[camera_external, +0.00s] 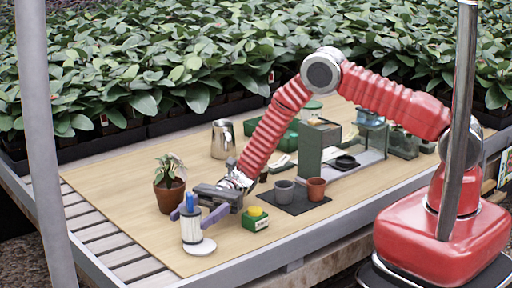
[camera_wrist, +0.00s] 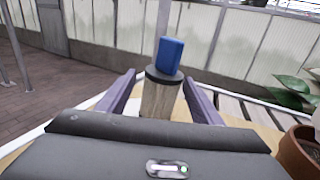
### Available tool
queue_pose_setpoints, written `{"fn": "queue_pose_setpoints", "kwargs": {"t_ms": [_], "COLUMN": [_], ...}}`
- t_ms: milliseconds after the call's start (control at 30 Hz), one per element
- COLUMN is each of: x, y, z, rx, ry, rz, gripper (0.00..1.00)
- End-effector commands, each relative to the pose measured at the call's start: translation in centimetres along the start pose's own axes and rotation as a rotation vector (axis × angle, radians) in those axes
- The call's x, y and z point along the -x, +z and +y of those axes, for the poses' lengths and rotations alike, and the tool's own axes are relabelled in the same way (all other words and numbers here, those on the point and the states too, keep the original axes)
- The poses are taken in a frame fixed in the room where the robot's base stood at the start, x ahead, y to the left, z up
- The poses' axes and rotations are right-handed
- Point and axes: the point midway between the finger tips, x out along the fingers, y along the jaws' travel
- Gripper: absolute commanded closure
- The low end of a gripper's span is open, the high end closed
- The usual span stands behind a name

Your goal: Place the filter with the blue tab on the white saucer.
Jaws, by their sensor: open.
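The filter (camera_external: 191,229) is a pale cylinder with a dark top and an upright blue tab. It stands upright at the left end of the table. The white saucer (camera_external: 204,249) is at its foot; the cylinder's base overlaps the saucer's left rear part in the outside view, and I cannot tell how fully it rests there. My gripper (camera_external: 195,213) is open, with one purple finger on each side of the filter. In the wrist view the filter (camera_wrist: 160,98) is between the fingers, with gaps at the tips.
A potted plant (camera_external: 169,194) stands close behind my gripper. Grey (camera_external: 284,191) and terracotta (camera_external: 316,189) pots stand on a dark mat. A metal jug (camera_external: 222,140) is farther back. The front left tabletop is clear.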

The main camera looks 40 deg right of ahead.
Motion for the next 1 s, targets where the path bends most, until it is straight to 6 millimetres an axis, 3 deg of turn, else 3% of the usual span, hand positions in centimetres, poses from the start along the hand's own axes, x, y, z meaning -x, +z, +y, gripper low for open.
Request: {"fn": "queue_pose_setpoints", "kwargs": {"t_ms": [433, 1000], "x": [6.0, 6.5], "y": [0.0, 0.0], "z": [0.0, 0.0], "rx": [0.0, 0.0], "ry": [-0.001, 0.0], "rz": [0.0, 0.0], "gripper": [0.4, 0.4]}}
